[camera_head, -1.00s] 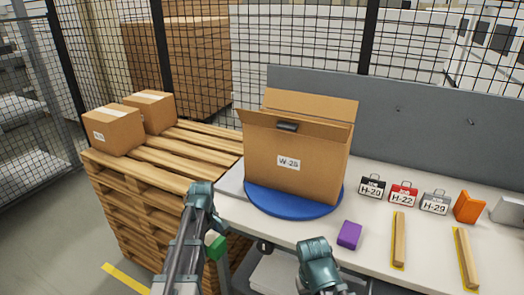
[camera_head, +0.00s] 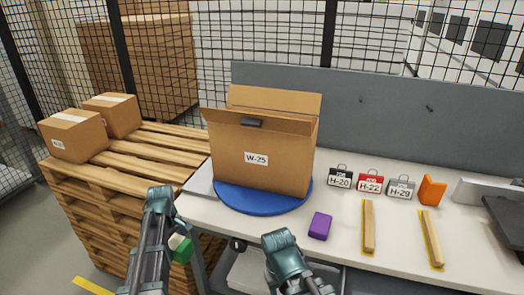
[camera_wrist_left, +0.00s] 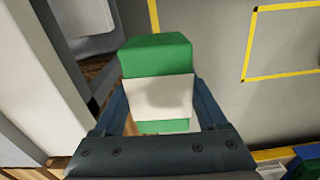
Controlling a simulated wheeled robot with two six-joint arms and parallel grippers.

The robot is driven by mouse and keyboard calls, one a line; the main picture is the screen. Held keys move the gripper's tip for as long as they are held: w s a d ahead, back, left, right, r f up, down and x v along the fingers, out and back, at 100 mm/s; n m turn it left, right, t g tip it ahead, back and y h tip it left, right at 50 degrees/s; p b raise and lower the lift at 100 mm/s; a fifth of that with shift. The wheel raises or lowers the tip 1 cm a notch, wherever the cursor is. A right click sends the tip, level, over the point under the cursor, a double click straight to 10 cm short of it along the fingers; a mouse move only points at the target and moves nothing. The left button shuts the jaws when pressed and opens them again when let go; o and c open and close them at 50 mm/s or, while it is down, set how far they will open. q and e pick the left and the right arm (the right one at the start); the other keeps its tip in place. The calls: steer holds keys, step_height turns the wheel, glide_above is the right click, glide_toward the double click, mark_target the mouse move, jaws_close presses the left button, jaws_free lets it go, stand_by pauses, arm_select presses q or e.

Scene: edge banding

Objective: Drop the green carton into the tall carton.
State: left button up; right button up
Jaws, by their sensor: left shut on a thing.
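The tall carton (camera_head: 262,165), brown and labelled W-25, stands upright on a blue round turntable (camera_head: 262,199) on the table, its top flaps open. The green carton (camera_wrist_left: 156,55) has a white band and sits between the two fingers of my left gripper (camera_wrist_left: 157,100), which is shut on it. In the head view the green carton (camera_head: 181,249) shows partly beside my left arm, low in front of the table's left edge, apart from and below the tall carton. My left fingers are mostly hidden there. My right arm shows at the bottom centre, but its gripper does not.
A wooden pallet (camera_head: 75,190) with two brown boxes stands at the left. On the table are a purple block (camera_head: 320,225), small labelled cases (camera_head: 370,182), an orange piece (camera_head: 432,190) and wooden strips (camera_head: 368,226). A grey panel (camera_head: 350,120) stands behind.

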step_height(320, 180, up, 20)
steer(key=p, duration=1.9)
steer(key=shift+p, duration=0.35)
